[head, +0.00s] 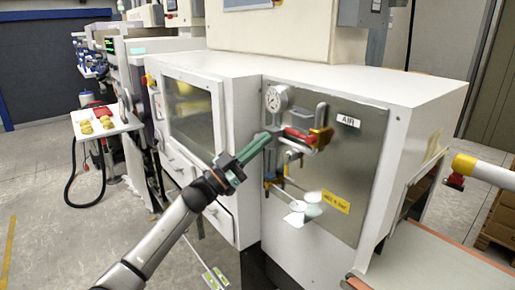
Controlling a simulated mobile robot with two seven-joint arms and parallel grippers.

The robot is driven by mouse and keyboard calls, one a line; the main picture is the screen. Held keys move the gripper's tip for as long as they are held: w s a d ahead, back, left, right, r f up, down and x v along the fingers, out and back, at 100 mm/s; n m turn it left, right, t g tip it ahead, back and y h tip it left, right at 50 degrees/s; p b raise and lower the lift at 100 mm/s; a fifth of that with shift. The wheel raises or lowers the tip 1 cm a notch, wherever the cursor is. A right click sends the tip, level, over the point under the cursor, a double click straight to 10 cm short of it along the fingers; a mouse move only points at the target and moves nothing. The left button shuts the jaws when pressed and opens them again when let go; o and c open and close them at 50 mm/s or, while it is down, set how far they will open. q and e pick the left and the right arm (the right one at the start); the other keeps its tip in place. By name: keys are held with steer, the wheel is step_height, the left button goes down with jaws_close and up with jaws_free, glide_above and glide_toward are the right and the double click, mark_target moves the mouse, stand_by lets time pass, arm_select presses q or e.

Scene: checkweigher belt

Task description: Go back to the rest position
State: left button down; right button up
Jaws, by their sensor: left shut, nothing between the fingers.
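My left gripper (262,142) reaches in from the lower left, up toward the valve assembly on the machine's front panel (368,185). Its green fingers are shut and hold nothing. The fingertips overlap the left side of the valve assembly in the picture; I cannot tell whether they touch it. My right gripper is not in view.
The white machine cabinet (410,90) fills the middle. A conveyor belt (430,262) runs at the lower right, below a yellow-ended bar (465,163). A small white table (105,122) with yellow items stands at the left. The grey floor (50,225) at left is mostly clear.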

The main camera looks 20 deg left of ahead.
arm_select(q)
steer(key=s+d+f+n+y, duration=0.1)
steer(key=s+f+n+y, duration=0.4)
steer(key=f, duration=0.9)
steer(key=s+d+f+n+y, duration=0.1)
steer(key=s+f+n+y, duration=0.35)
steer(key=f, duration=1.05)
steer(key=s+f+g+y, duration=0.1)
steer(key=s+f+g, duration=0.1)
steer(key=s+f, duration=0.4)
steer(key=s+f+g+y, duration=0.1)
steer(key=s+f+g, duration=0.2)
steer(key=s, duration=1)
steer(key=s+f+g+y, duration=0.2)
steer(key=s+f+g, duration=0.1)
steer(key=s+f, duration=0.5)
steer(key=shift+s+d+f, duration=0.35)
steer(key=shift+s+d, duration=0.05)
steer(key=shift+s, duration=0.4)
steer(key=shift+a, duration=0.1)
